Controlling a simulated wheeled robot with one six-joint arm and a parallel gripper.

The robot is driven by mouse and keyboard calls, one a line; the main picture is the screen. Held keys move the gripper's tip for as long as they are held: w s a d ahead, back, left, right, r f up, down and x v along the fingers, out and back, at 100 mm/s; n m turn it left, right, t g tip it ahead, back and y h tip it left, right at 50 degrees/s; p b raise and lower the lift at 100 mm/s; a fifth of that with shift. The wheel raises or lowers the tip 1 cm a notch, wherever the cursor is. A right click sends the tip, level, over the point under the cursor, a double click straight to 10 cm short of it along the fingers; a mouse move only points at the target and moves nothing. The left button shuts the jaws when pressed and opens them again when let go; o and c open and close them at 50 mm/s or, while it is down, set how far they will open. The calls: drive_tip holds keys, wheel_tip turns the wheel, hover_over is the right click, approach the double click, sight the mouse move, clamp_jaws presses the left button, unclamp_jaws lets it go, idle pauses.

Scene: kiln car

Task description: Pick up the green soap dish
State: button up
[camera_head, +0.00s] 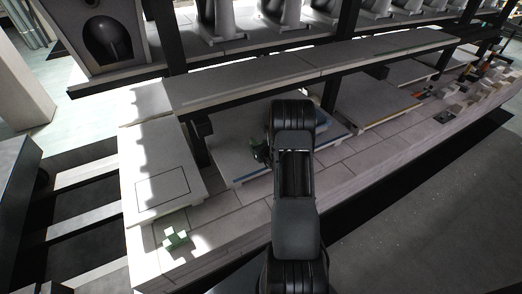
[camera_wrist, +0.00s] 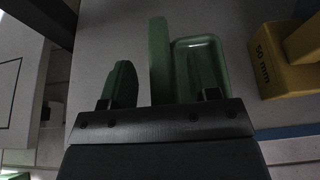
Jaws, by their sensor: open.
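In the wrist view, a green soap dish (camera_wrist: 203,62), shallow with a raised rim, lies on a grey slab. Close to its left is a tall narrow green piece (camera_wrist: 160,58); I cannot tell whether they touch. A darker green piece (camera_wrist: 122,84) is further left. My gripper (camera_wrist: 158,97) is open, its short dark fingertips spread wide. The right fingertip overlaps the lower part of the dish in the picture; the left one is by the dark green piece. Nothing is visibly held. In the head view my arm hides the dish, and only dark green shapes (camera_head: 261,152) show beside it.
A yellow block marked 50 mm (camera_wrist: 283,62) stands right of the dish. The grey slab (camera_head: 228,150) lies under a long grey shelf (camera_head: 320,62) with dark posts. A small green object (camera_head: 175,238) sits at the lower left. Blocks (camera_head: 485,88) clutter the far right.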

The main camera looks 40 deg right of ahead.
drive_tip(key=shift+w+f, duration=0.2)
drive_tip(key=shift+w, duration=0.3)
drive_tip(key=shift+c, duration=0.3)
clamp_jaws()
